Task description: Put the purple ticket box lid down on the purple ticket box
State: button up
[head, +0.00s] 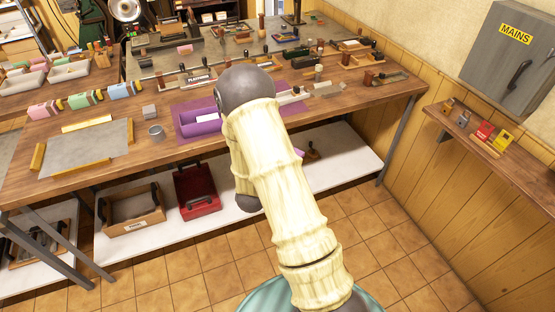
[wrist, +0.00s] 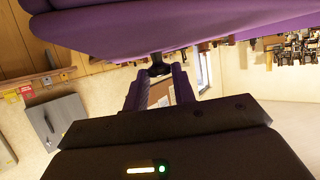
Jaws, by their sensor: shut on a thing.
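The purple ticket box (head: 186,131) stands open on a purple mat on the wooden bench in the head view, with something pale inside. Its right end is hidden by my arm. The purple ticket box lid (wrist: 190,32) fills the top of the wrist view, which looks upside down. My gripper (wrist: 160,72) is shut on the lid's small dark knob, and the lid hangs from it. In the head view my gripper and the lid are hidden behind my arm. I cannot tell how far the lid is from the box.
A grey plate with yellow edge strips (head: 90,145) lies further left. Several tools and blocks line the bench behind and right. A red crate (head: 198,190) sits on the lower shelf.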

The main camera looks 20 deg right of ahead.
jog(key=s+a+f+n+t+y, duration=0.1)
jog(key=a+f+n+t+y, duration=0.2)
jog(key=a+f+n+y, duration=0.4)
jog(key=a+f+y, duration=0.1)
jog(key=a, duration=0.3)
jog(key=shift+n, duration=0.4)
jog(key=shift+f, duration=0.1)
